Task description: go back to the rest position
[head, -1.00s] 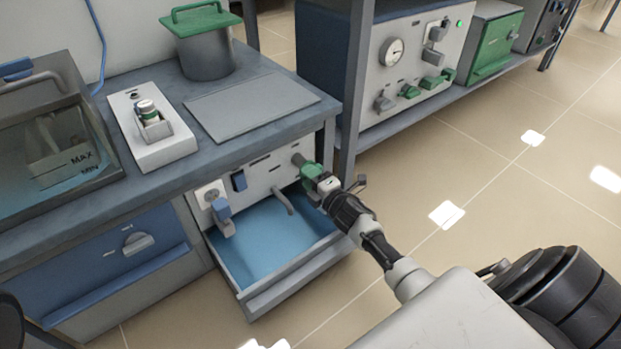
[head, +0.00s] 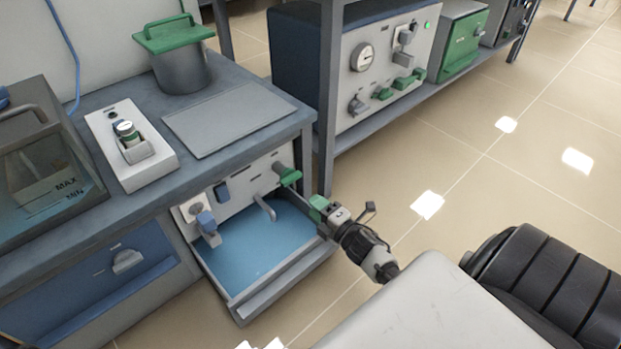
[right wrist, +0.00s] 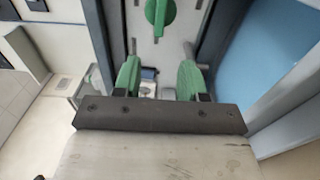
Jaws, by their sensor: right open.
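My right gripper (head: 318,207) is in front of the bench, just right of the pulled-out basin and apart from the green knob (head: 287,174) on the panel. In the right wrist view its two green fingers (right wrist: 158,78) are spread with nothing between them. The green knob shows beyond them at the top of that view (right wrist: 160,14). My left gripper is not in view.
On the bench stand a grey pot (head: 183,72) with a green lid, a white device (head: 156,172) and a grey plate (head: 228,120). A furnace (head: 385,75) sits on the lower right shelf.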

